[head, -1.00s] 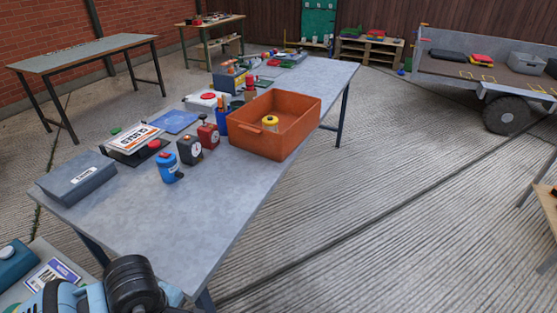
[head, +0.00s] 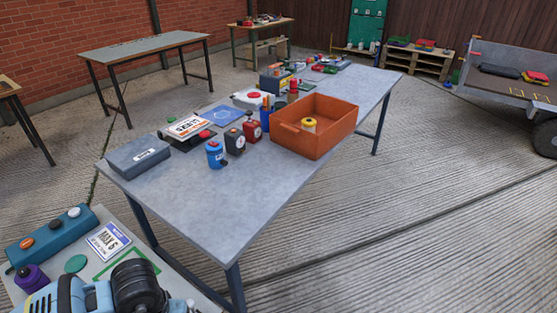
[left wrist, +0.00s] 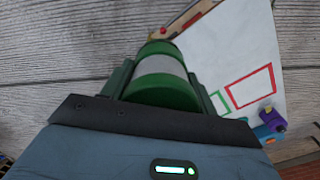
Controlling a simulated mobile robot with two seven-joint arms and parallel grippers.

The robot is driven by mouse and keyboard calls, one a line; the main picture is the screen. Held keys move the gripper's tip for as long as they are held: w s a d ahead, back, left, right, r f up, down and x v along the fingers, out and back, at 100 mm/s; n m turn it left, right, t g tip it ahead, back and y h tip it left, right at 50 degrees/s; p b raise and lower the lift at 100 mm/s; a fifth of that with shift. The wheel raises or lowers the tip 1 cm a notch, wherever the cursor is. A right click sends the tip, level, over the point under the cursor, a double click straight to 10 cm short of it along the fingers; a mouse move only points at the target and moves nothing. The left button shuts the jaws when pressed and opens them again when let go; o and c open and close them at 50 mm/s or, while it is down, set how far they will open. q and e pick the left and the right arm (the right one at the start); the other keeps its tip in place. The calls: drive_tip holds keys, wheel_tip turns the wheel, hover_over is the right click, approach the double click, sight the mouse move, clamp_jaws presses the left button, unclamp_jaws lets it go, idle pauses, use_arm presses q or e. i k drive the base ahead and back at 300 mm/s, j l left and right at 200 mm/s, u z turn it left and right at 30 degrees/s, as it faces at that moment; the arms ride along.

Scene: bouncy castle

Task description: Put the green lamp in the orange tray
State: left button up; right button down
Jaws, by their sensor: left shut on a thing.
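The green lamp (left wrist: 163,78), a cylinder with a pale band, is between the fingers of my left gripper (left wrist: 160,84) in the left wrist view. The gripper is shut on it. In the head view part of my left arm shows at the bottom left, but the lamp and fingertips cannot be made out there. The orange tray (head: 336,138) is an open box on the long grey table, well to the right of and beyond my left arm. A yellow-topped object (head: 309,125) stands inside the tray. My right gripper is not in view.
The grey table (head: 190,200) has a clear near end. A grey case (head: 138,156), blue canister (head: 215,153), dark timer (head: 235,142) and red timer (head: 252,129) stand left of the tray. A nearer table at bottom left holds a teal box (head: 50,238).

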sight(323, 127)
drive_tip(key=i+l+z, duration=0.2)
drive_tip(key=i+l, duration=0.3)
drive_tip(key=i+l+z, duration=0.2)
drive_tip(key=i+l, duration=0.35)
drive_tip(key=i+l+z, duration=0.2)
drive_tip(key=i+l, duration=0.25)
drive_tip(key=i, duration=0.15)
